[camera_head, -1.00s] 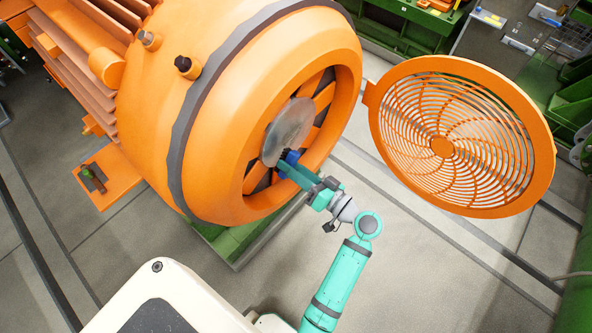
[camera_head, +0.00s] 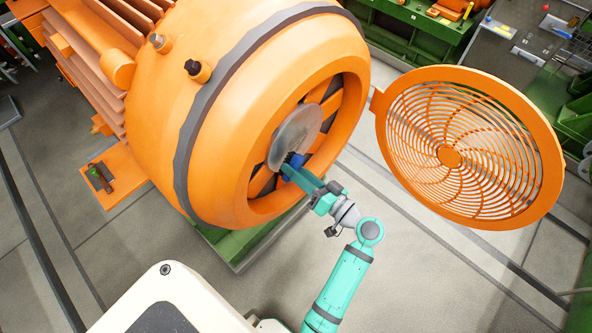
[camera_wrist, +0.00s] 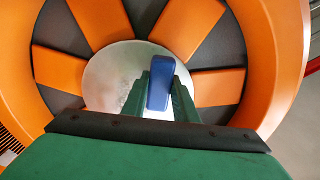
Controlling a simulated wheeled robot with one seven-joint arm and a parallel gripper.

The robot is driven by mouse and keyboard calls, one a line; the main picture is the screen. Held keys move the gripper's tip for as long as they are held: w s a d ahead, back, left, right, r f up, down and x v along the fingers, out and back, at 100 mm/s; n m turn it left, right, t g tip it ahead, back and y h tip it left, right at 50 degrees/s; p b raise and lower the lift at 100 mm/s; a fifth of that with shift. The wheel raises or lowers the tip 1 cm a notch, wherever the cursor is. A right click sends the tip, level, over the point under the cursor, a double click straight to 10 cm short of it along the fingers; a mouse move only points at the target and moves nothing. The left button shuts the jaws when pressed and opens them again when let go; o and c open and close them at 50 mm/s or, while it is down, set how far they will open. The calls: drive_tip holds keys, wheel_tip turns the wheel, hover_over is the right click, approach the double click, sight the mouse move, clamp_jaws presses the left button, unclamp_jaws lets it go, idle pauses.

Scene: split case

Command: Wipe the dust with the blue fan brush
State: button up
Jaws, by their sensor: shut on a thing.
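The blue fan brush (camera_wrist: 160,82) is held between the two fingers of my gripper (camera_wrist: 162,98), which is shut on it. In the head view the brush (camera_head: 295,163) shows as a small blue piece with dark bristles at the end of my gripper (camera_head: 291,171). It is just in front of a pale grey round patch (camera_head: 296,136), which looks like the dust, over the hub of the orange motor's fan (camera_head: 327,107). In the wrist view the patch (camera_wrist: 108,82) lies behind the brush. I cannot tell whether the bristles touch it.
The large orange motor housing (camera_head: 240,110) surrounds the fan opening, and its rim (camera_head: 350,60) is close around my gripper. An orange round grille cover (camera_head: 450,157) hangs open at the right. Green workbenches (camera_head: 415,20) stand behind. Grey floor is free in front.

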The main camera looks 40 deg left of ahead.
drive_tip(key=shift+a, duration=0.75)
drive_tip(key=shift+w, duration=0.15)
